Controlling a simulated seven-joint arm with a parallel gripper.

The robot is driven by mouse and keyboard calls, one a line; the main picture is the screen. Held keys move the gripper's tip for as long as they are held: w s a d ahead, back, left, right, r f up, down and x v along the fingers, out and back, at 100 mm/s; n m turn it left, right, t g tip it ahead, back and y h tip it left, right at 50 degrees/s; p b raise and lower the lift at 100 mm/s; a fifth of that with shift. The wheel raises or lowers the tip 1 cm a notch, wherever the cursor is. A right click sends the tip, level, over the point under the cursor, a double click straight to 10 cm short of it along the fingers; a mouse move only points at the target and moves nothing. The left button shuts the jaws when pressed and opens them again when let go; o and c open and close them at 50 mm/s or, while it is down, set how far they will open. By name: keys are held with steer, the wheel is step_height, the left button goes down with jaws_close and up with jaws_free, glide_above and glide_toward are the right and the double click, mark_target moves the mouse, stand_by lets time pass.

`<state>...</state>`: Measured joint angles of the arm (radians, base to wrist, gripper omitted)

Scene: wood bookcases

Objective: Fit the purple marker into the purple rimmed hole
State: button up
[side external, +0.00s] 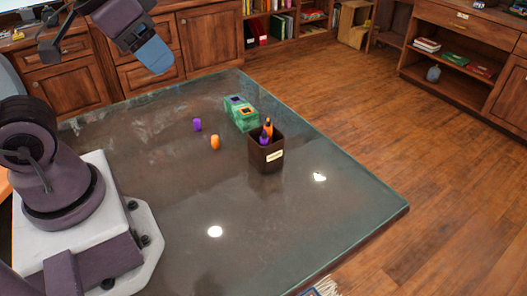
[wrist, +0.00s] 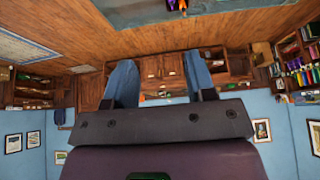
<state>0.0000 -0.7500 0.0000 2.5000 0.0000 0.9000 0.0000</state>
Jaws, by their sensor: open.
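A purple marker (side external: 264,141) stands in a dark brown cup (side external: 266,160) beside an orange marker (side external: 268,126). A green block (side external: 240,120) stands just behind the cup, with a purple rimmed hole (side external: 235,99) and an orange rimmed hole (side external: 247,111) on top. My gripper (side external: 158,64) is high at the upper left in the side view, well away from the cup and block. In the wrist view my gripper (wrist: 158,58) has its two blue fingers apart with nothing between them. Part of the cup and markers shows at that view's top edge.
The table's front and right are clear. Wooden cabinets (side external: 60,78) and shelves line the room behind.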

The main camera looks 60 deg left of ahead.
steer(key=m+g, duration=0.6)
steer(key=m, duration=1.6)
glide_above(264, 132)
step_height(264, 132, down, 13)
step_height(264, 132, down, 12)
steer(key=shift+w+f, duration=0.1)
steer(key=shift+f, duration=0.15)
jaws_close()
